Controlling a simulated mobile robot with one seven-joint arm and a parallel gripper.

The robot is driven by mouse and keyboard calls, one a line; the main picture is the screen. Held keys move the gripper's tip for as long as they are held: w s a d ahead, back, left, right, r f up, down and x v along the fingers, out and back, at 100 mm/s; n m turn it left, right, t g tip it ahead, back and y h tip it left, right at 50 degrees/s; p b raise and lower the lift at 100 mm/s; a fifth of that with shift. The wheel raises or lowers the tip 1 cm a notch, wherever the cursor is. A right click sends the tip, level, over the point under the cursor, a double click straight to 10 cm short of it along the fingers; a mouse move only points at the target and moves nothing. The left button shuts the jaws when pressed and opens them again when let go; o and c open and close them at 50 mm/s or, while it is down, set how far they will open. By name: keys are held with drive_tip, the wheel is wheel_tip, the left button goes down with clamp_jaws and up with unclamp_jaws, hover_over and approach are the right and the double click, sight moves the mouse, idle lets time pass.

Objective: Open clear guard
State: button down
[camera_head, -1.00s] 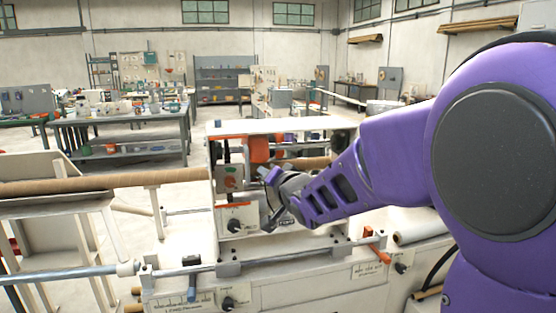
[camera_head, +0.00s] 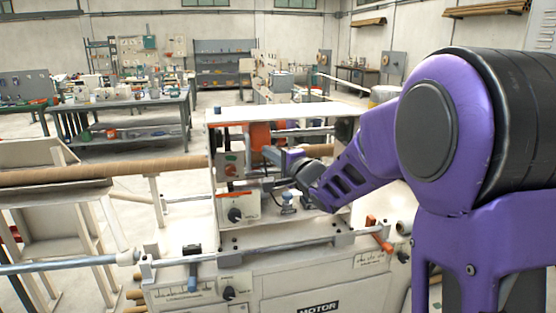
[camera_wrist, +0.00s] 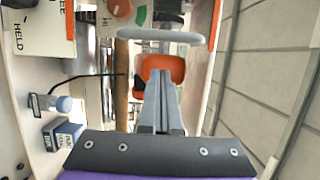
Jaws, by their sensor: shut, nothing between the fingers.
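The spiral winder (camera_head: 265,275) stands in front of me, with a white top panel (camera_head: 290,113) over its winding head. I cannot clearly make out the clear guard's pane. In the wrist view, a pale grey rounded bar (camera_wrist: 160,36) lies crosswise beyond my fingertips; I cannot tell whether it belongs to the guard. My gripper (camera_head: 268,153) is at the open front of the head, below the top panel, beside the orange part (camera_head: 260,136). In the wrist view my gripper (camera_wrist: 162,75) is shut and empty, its fingertips apart from the bar.
A long brown tube (camera_head: 110,170) runs in from the left. A grey rail (camera_head: 270,245) crosses the front. Small blue-capped fittings (camera_wrist: 63,103) sit near my wrist.

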drive_tip(key=a, duration=0.1)
drive_tip(key=s+a, duration=0.1)
drive_tip(key=a, duration=0.1)
drive_tip(key=shift+b, duration=0.3)
drive_tip(key=shift+s+a, duration=0.1)
idle(0.5)
drive_tip(key=shift+s+m, duration=0.2)
drive_tip(key=shift+m, duration=0.1)
